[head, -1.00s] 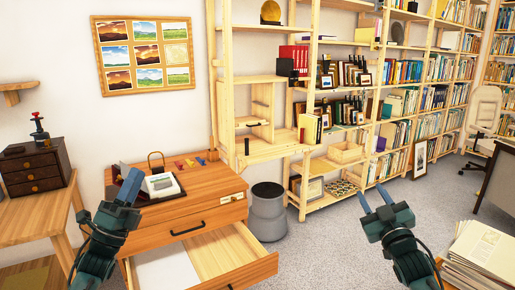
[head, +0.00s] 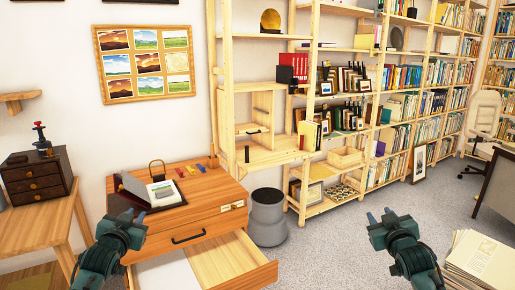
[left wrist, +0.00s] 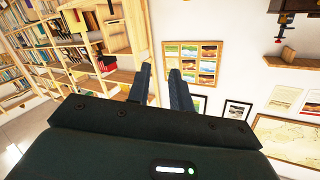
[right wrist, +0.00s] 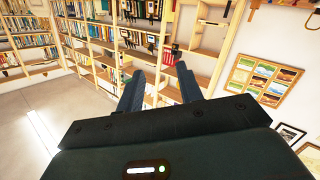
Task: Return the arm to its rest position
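My left gripper (head: 126,217) is at the lower left in the head view, in front of the wooden desk. In the left wrist view its two fingers (left wrist: 162,88) stand apart with nothing between them. My right gripper (head: 384,220) is at the lower right in the head view, over the grey floor. In the right wrist view its fingers (right wrist: 158,88) are spread wider, also empty. Both arms are held forward at a similar height and touch nothing that I can see.
The wooden desk (head: 205,217) has its drawer (head: 225,262) pulled out. A notepad (head: 164,194) and several small coloured items lie on top. A grey bin (head: 268,218) stands beside it. A paper stack (head: 482,262) is at right. Shelves (head: 300,140) line the back. Carpet between is clear.

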